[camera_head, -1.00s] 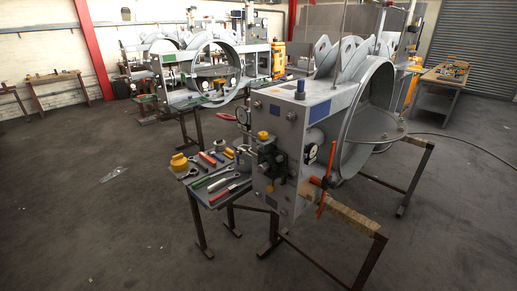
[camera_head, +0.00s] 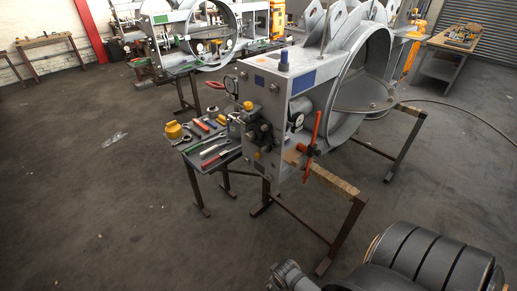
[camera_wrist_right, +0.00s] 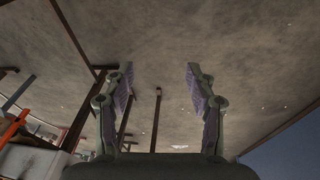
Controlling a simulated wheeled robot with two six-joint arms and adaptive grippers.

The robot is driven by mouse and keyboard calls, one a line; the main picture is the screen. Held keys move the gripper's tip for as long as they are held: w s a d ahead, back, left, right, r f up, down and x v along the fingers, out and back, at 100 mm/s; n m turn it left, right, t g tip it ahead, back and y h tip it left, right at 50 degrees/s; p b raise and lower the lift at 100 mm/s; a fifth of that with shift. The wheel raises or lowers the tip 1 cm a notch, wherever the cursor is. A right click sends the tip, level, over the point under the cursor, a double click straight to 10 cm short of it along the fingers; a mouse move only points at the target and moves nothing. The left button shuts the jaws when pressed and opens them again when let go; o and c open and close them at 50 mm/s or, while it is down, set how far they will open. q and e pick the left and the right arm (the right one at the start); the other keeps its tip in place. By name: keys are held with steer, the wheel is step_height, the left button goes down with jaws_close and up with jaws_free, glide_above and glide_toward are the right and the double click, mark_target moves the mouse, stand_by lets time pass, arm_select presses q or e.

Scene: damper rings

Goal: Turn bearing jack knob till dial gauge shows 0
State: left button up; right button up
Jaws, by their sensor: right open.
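The grey damper housing (camera_head: 300,82) with its large round ring (camera_head: 358,70) rests on a trestle. I cannot tell which is the bearing jack knob. A round gauge (camera_head: 231,86) stands at the housing's left edge, and a white-faced dial (camera_head: 296,121) sits right of the mechanism. Their readings are too small to tell. My right gripper (camera_wrist_right: 159,78) is open and empty, apart from the housing. My left gripper is not in view.
A small tool table (camera_head: 205,160) with several hand tools and a yellow item (camera_head: 173,129) stands left of the housing. An orange clamp (camera_head: 313,138) sits on the trestle beam (camera_head: 335,181). Floor in front is clear. My right arm shows at lower right.

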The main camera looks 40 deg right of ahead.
steer(key=w+r+n+t+h+p, duration=0.15)
steer(key=w+r, duration=0.25)
steer(key=r, duration=0.9)
steer(key=w+r+n+t+y+p, duration=0.1)
steer(key=w+r+p, duration=0.2)
steer(key=r, duration=1.1)
steer(key=w+d+r+n+t, duration=0.4)
steer(key=w+d+r+n, duration=0.2)
steer(key=w+n, duration=0.3)
steer(key=w+d+r+n+t, duration=0.4)
steer(key=w+d+r+n, duration=0.2)
steer(key=w+n, duration=0.4)
steer(key=w+d+r+n+t, duration=0.5)
steer(key=w+n, duration=0.5)
steer(key=n, duration=0.2)
step_height(320, 180, up, 3)
steer(key=shift+d+f+h, duration=0.15)
steer(key=shift+d+h, duration=0.3)
steer(key=shift+d, duration=0.15)
steer(key=shift+w+n, duration=0.1)
steer(key=shift+n, duration=0.15)
steer(key=shift+w, duration=0.1)
